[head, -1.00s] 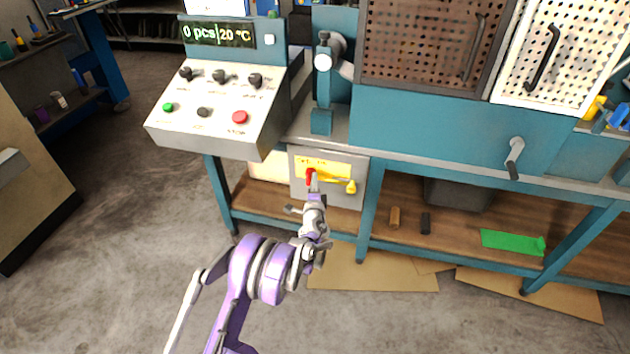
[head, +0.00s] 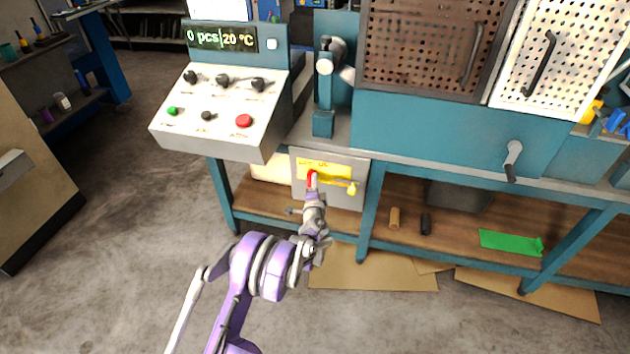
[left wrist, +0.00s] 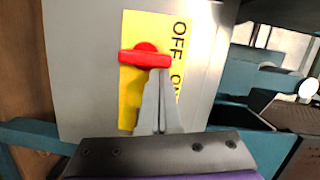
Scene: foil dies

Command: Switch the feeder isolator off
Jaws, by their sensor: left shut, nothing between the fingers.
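The feeder isolator is a grey box (head: 343,198) with a yellow plate under the machine's bench. Its red rotary handle (left wrist: 144,57) shows in the left wrist view, lying crosswise to the yellow plate's length. The plate (left wrist: 170,28) carries the words OFF and ON, the latter partly hidden by my fingers. My left gripper (head: 313,180) is in front of the red handle, which it partly covers in the head view (head: 310,176). In the left wrist view its shut fingertips (left wrist: 158,72) are at the handle's right end; contact is unclear. My right gripper is out of view.
The sloped control panel (head: 213,125) overhangs at upper left. A teal bench leg (head: 371,210) stands close right of the box. Small cylinders and a green sheet (head: 510,242) lie on the lower shelf.

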